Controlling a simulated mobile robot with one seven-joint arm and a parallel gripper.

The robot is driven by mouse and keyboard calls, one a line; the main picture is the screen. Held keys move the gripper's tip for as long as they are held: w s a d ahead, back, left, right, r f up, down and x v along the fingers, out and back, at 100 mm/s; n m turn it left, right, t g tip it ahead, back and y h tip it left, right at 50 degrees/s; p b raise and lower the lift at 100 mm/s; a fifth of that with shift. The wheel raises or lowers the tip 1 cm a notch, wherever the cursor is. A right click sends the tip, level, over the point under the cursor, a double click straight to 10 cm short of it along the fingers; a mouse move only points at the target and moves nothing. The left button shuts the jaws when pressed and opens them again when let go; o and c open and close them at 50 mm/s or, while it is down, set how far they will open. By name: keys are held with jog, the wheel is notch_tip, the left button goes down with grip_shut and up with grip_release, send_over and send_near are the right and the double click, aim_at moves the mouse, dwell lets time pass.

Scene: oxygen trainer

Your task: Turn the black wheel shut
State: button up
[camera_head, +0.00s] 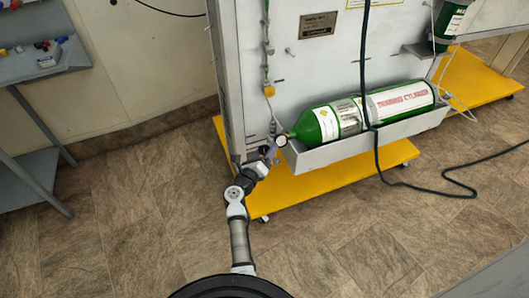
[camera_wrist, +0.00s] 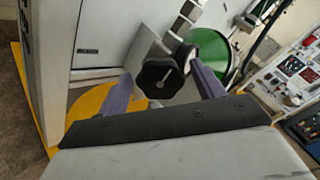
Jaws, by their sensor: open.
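The black wheel (camera_wrist: 158,80) shows in the wrist view, many-sided, with a pale line on its face. It is on a grey metal fitting by the neck of the green cylinder (camera_wrist: 209,52). My gripper (camera_wrist: 160,71) is open. In the head view my gripper (camera_head: 269,152) is at the cylinder's valve end, beside a round gauge (camera_head: 282,140), and hides the wheel.
The cylinder lies in a grey tray (camera_head: 365,143) on a panel stand with a yellow base (camera_head: 330,183). A dark green hose (camera_head: 377,150) hangs in front of it and runs across the floor. A grey shelf (camera_head: 45,66) stands at left. Floor between is clear.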

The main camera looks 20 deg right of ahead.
jog(key=p+v, duration=0.3)
jog(key=v, duration=1.1)
jog(key=shift+w+r, duration=0.1)
